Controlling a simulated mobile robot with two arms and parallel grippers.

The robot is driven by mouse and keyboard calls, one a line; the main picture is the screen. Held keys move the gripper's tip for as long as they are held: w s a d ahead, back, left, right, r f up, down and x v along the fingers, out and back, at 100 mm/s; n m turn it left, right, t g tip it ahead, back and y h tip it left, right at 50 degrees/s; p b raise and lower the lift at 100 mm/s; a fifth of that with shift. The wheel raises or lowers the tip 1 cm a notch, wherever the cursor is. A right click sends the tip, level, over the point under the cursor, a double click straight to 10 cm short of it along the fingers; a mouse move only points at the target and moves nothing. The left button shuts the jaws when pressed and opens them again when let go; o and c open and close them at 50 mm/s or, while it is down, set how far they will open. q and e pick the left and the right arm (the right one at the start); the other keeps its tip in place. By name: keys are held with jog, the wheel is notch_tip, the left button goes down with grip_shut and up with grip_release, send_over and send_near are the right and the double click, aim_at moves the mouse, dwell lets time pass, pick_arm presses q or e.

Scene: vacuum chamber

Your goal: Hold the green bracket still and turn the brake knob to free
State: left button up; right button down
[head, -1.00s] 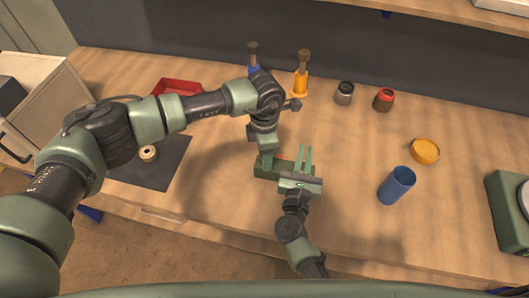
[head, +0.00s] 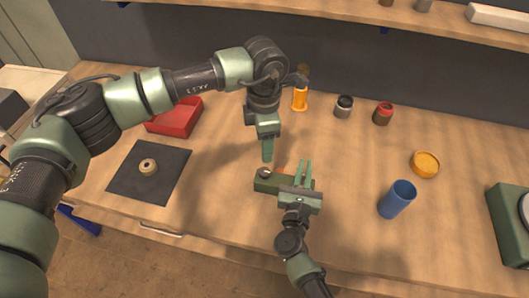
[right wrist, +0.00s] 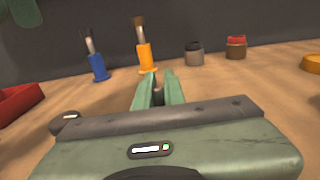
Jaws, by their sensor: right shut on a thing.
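The green bracket (head: 268,185) lies on the bench near the front, in the middle of the head view.
An orange-handled tool (head: 300,98) and two small jars stand behind. A red tray (head: 175,117) and a dark mat (head: 135,180) with a pale ring (head: 148,167) lie left.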

pick_arm(q)
jog(key=shift+r, duration=0.5)
pick_arm(e)
jog(key=c, duration=1.4)
grip_release()
